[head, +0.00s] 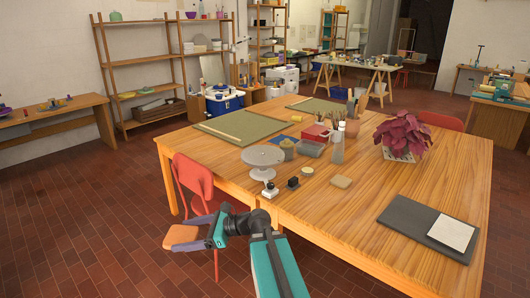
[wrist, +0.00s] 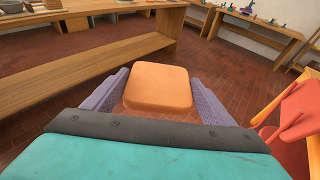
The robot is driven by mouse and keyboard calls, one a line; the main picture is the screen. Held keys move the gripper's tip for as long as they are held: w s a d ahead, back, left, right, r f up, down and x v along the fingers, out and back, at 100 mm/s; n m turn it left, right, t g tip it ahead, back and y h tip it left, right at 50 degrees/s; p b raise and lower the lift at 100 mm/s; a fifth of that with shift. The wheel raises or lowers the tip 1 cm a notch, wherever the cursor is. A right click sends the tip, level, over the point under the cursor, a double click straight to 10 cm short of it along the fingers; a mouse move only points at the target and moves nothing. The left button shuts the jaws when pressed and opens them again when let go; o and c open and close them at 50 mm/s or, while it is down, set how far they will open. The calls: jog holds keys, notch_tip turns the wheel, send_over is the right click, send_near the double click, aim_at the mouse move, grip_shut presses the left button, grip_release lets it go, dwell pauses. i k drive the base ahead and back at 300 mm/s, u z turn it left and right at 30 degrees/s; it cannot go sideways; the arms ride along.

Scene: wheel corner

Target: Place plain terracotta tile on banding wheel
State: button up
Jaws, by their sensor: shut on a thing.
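The plain terracotta tile (wrist: 158,86) is an orange-brown square with rounded corners. In the wrist view it sits between the two purple-grey fingers of my gripper (wrist: 159,80), which is shut on it. In the head view my gripper (head: 182,234) is in front of the table's near left side, by the red chair, with an orange surface between its fingers. The banding wheel (head: 263,157) is a grey round disc on a stand near the table's front left edge. It is beyond my gripper, to the right, and its top looks bare.
A red chair (head: 192,179) is beside my gripper.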

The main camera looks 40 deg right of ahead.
aim_at(267, 156)
jog(key=z, duration=0.3)
jog(key=i, duration=1.55)
jog(key=u, duration=0.25)
